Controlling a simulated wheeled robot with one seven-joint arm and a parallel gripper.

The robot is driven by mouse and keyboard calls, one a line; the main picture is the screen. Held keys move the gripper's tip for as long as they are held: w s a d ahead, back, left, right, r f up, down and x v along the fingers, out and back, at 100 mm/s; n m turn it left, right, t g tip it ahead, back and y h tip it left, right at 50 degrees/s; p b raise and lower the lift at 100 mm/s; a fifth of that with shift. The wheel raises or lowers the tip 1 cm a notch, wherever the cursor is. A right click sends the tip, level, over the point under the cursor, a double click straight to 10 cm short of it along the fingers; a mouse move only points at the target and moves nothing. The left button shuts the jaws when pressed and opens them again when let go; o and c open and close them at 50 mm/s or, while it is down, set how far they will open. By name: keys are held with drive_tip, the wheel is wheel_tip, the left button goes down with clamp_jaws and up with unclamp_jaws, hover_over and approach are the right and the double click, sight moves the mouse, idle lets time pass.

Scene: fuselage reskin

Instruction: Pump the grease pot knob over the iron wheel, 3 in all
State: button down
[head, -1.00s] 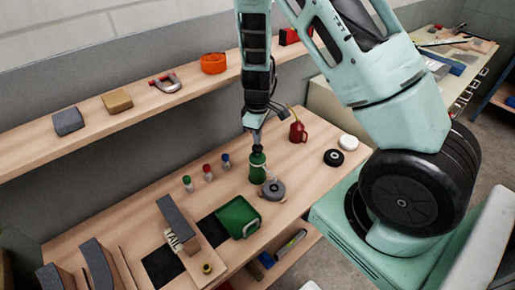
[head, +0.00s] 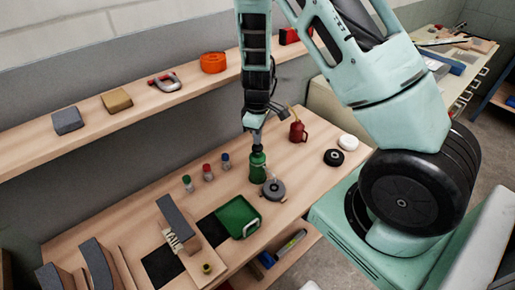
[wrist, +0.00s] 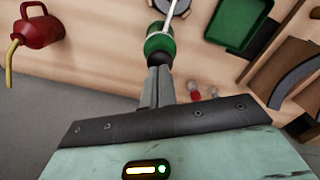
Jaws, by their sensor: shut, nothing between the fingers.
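The green grease pot (head: 257,170) stands upright on the workbench, with a dark knob on top. The grey iron wheel (head: 274,190) lies flat beside it, toward the bench's front edge. My gripper (head: 257,141) points down at the top of the pot, with its fingers shut and empty. In the wrist view, the shut fingertips (wrist: 160,72) are at the dark knob (wrist: 159,60), touching it or very close. The pot's green body (wrist: 160,42) shows beyond the knob, and its pale spout reaches toward the iron wheel (wrist: 171,6), which is cut by the frame edge.
A red oil can (head: 298,131) stands behind and right of the pot. Several small bottles (head: 208,173) stand to its left. A green tray (head: 237,218) lies in front. A black-and-white roll (head: 334,157) and a white disc (head: 348,142) sit right. A shelf (head: 135,112) runs behind.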

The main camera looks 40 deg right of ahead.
drive_tip(key=shift+f+b, duration=0.9)
drive_tip(key=shift+f, duration=0.25)
drive_tip(key=shift+r, duration=0.2)
drive_tip(key=shift+r+p, duration=0.9)
drive_tip(key=shift+r, duration=0.2)
drive_tip(key=shift+f, duration=0.25)
